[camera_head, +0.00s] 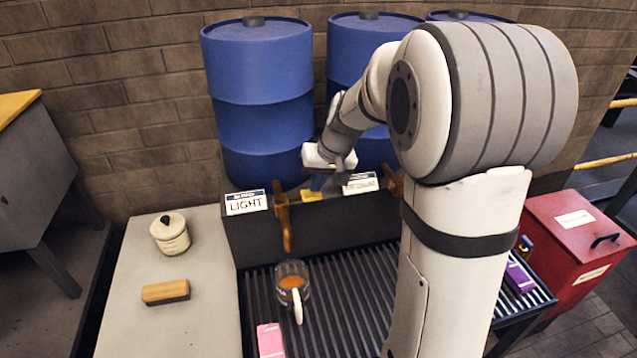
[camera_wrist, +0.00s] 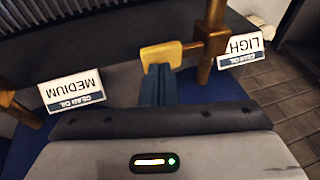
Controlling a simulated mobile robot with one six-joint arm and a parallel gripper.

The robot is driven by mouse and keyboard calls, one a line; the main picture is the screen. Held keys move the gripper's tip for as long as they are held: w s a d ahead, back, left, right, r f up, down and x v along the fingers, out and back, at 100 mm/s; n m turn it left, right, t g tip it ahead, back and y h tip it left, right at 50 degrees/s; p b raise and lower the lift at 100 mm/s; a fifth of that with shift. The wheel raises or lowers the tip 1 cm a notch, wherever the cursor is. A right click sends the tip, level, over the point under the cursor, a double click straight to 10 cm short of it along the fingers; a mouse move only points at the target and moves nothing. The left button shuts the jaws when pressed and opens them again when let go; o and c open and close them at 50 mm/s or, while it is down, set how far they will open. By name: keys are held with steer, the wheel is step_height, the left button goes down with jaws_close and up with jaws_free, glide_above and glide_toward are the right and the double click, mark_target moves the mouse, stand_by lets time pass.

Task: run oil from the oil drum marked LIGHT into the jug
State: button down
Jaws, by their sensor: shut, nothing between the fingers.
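The blue drum (camera_head: 262,120) at the left stands behind a white LIGHT card (camera_head: 246,203); the card also shows upside down in the wrist view (camera_wrist: 241,46). Its brass tap (camera_head: 285,220) is right of the card, and its lever (camera_wrist: 168,54) sticks out sideways. My gripper (camera_head: 316,186) is shut and empty, its blue fingertips (camera_wrist: 158,72) at the lever's free end; I cannot tell whether they touch. The glass jug (camera_head: 291,283), with a pale handle, stands on the grate below this tap. Amber oil shows inside it. I cannot make out a stream.
A MEDIUM card (camera_wrist: 73,90) and another tap stand to the right in the head view. A lidded pot (camera_head: 170,234) and a brush (camera_head: 166,291) lie on the left bench. A pink box (camera_head: 270,340) is near the jug. A red chest (camera_head: 580,240) stands at right.

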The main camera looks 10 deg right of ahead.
steer(key=a+v, duration=0.1)
steer(key=v, duration=1.1)
steer(key=shift+w+a+r, duration=0.3)
steer(key=shift+r, duration=0.25)
steer(key=s+f+h, duration=0.1)
steer(key=s+f, duration=0.3)
steer(key=s, duration=0.7)
steer(key=s+a+f+h, duration=0.1)
steer(key=s+f, duration=0.3)
steer(key=s, duration=0.6)
steer(key=shift+s+a+f+h, duration=0.2)
steer(key=shift+s+h, duration=0.1)
steer(key=shift+s, duration=0.1)
steer(key=w+r+m+g+p, duration=0.1)
steer(key=w+r+m, duration=0.3)
steer(key=w+m, duration=0.4)
steer(key=w+r+m+g+p, duration=0.1)
steer(key=w+r+m, duration=0.4)
steer(key=w, duration=1.2)
steer(key=a+m+g, duration=0.1)
steer(key=m, duration=0.3)
steer(key=shift+w+r+m, duration=0.2)
steer(key=shift+w+m, duration=0.05)
steer(key=shift+m, duration=0.05)
